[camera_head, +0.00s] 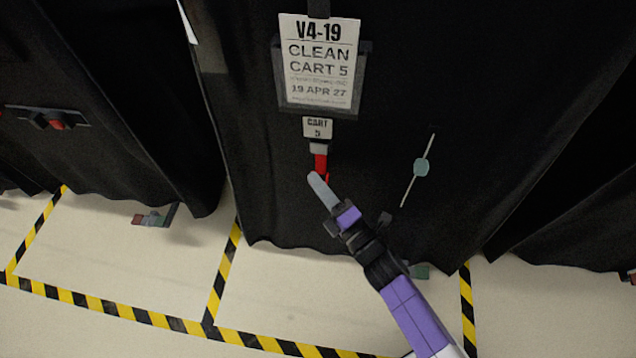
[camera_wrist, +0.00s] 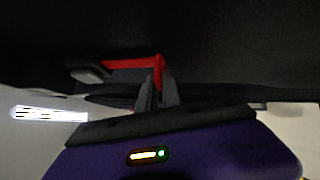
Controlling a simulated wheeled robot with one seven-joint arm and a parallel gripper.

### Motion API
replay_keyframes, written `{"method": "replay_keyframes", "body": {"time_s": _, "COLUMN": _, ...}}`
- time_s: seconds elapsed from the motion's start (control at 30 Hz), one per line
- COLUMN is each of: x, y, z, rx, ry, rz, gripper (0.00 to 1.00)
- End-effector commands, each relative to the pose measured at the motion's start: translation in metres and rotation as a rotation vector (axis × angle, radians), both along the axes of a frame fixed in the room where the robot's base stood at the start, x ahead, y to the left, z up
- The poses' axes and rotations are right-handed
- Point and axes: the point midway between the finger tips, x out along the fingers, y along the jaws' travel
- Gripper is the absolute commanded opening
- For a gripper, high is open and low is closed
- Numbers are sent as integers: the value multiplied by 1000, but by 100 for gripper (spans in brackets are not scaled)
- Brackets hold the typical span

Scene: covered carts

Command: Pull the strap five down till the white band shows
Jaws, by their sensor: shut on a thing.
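The red strap (camera_head: 320,162) hangs on the black cover under a small tag reading CART 5 (camera_head: 317,128). A short light grey piece (camera_head: 318,148) sits between tag and strap; I cannot tell whether it is a fitting or a band. My gripper (camera_head: 316,178) is shut on the strap's lower end. In the wrist view the red strap (camera_wrist: 130,65) runs from a grey block (camera_wrist: 90,73) and bends down between the fingers of my gripper (camera_wrist: 158,90). The fingers hide its end. I make out no distinct white band on the red.
A sign reading CLEAN CART 5 (camera_head: 319,62) hangs above. A thin rod with a grey-green disc (camera_head: 421,168) is on the cover to the right. Neighbouring black-covered carts stand left and right. Yellow-black tape (camera_head: 130,313) marks the pale floor.

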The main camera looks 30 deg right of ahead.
Motion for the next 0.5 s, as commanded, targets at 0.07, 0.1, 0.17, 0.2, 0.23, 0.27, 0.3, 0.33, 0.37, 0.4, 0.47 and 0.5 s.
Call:
{"method": "replay_keyframes", "body": {"time_s": 0.07, "x": -1, "y": 0, "z": -22, "rx": -1, "ry": 6, "rz": -1, "gripper": 0}}
{"method": "replay_keyframes", "body": {"time_s": 0.1, "x": -1, "y": 0, "z": -27, "rx": -1, "ry": 6, "rz": -1, "gripper": 0}}
{"method": "replay_keyframes", "body": {"time_s": 0.17, "x": -1, "y": 0, "z": -35, "rx": -2, "ry": 7, "rz": -1, "gripper": 0}}
{"method": "replay_keyframes", "body": {"time_s": 0.2, "x": -1, "y": 0, "z": -41, "rx": -2, "ry": 7, "rz": -1, "gripper": 0}}
{"method": "replay_keyframes", "body": {"time_s": 0.23, "x": -1, "y": 0, "z": -45, "rx": -2, "ry": 8, "rz": -1, "gripper": 0}}
{"method": "replay_keyframes", "body": {"time_s": 0.27, "x": -1, "y": 0, "z": -49, "rx": -2, "ry": 8, "rz": -1, "gripper": 0}}
{"method": "replay_keyframes", "body": {"time_s": 0.3, "x": -1, "y": 0, "z": -55, "rx": -2, "ry": 8, "rz": -1, "gripper": 0}}
{"method": "replay_keyframes", "body": {"time_s": 0.33, "x": -1, "y": 0, "z": -59, "rx": -2, "ry": 8, "rz": -1, "gripper": 0}}
{"method": "replay_keyframes", "body": {"time_s": 0.37, "x": -1, "y": 0, "z": -62, "rx": -2, "ry": 9, "rz": -1, "gripper": 0}}
{"method": "replay_keyframes", "body": {"time_s": 0.4, "x": -1, "y": 0, "z": -66, "rx": -2, "ry": 9, "rz": -1, "gripper": 0}}
{"method": "replay_keyframes", "body": {"time_s": 0.47, "x": -1, "y": 0, "z": -70, "rx": -1, "ry": 9, "rz": -1, "gripper": 0}}
{"method": "replay_keyframes", "body": {"time_s": 0.5, "x": -1, "y": 0, "z": -71, "rx": -1, "ry": 10, "rz": -1, "gripper": 0}}
